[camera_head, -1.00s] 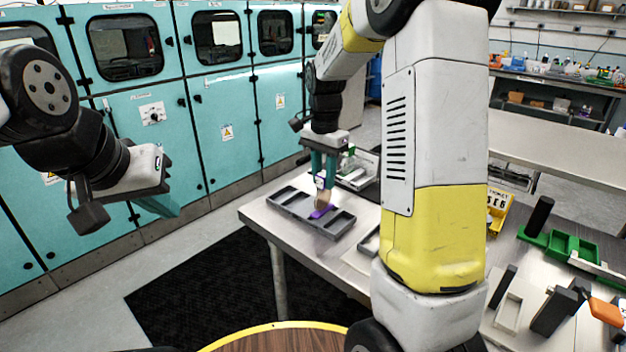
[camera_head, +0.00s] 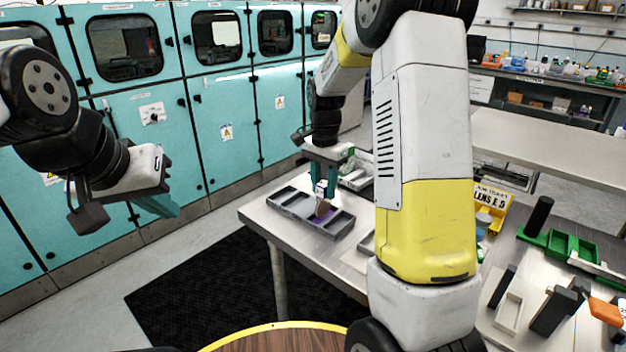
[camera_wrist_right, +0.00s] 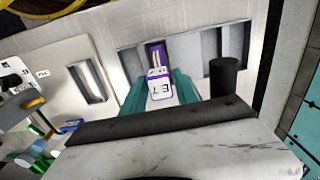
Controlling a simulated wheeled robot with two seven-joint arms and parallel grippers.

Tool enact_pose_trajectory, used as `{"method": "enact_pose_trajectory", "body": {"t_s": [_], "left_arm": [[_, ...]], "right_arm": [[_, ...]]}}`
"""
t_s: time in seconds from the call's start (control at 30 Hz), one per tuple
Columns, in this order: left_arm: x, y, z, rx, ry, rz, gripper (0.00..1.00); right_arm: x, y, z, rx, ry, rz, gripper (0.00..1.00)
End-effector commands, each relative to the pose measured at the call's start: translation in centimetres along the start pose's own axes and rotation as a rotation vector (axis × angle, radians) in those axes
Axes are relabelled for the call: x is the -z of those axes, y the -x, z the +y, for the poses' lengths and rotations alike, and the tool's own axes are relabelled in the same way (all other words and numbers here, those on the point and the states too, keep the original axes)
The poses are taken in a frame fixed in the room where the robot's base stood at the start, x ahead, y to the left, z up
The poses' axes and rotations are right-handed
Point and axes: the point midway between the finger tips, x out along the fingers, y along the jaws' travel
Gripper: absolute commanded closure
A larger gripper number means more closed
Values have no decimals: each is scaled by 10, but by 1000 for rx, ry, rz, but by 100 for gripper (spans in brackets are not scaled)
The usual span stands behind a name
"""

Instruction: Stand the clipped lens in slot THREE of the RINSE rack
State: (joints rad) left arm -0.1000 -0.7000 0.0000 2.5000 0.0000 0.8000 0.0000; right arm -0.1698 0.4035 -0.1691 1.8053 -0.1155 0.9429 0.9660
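My right gripper (camera_head: 322,182) points down over a long grey rack (camera_head: 285,209) at the near left end of the table. Its teal fingers are shut on a small white clip tag with dark characters and a purple edge (camera_wrist_right: 160,88). Below the fingers in the head view is a brownish lens (camera_head: 323,208), low over the rack's purple middle section (camera_head: 328,219). I cannot tell whether the lens touches the rack floor. No RINSE label or slot number is readable. My left gripper (camera_head: 155,200) hangs empty at the left, away from the table; its finger gap is unclear.
A pale holder (camera_head: 356,178) stands just behind the rack. A yellow bin with a lettered label (camera_head: 493,200), a green tray (camera_head: 565,246) and black blocks (camera_head: 553,310) lie to the right. My right forearm hides the table's middle. A dark cylinder (camera_wrist_right: 225,77) shows in the wrist view.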

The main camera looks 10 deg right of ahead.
Motion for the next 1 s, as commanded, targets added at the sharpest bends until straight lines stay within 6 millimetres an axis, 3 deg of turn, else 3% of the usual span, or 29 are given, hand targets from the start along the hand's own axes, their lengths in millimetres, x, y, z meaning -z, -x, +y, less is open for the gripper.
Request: {"method": "enact_pose_trajectory", "body": {"t_s": [0.2,0.33,0.7,1.0], "left_arm": [[0,0,0,0,0,0,100],[0,0,0,0,0,0,100],[0,0,0,0,0,0,100],[0,0,0,0,0,0,100]], "right_arm": [[0,1,0,1,0,0,64],[1,13,-1,4,0,3,64],[0,88,-1,4,0,3,64],[-1,123,1,6,6,2,64]]}}
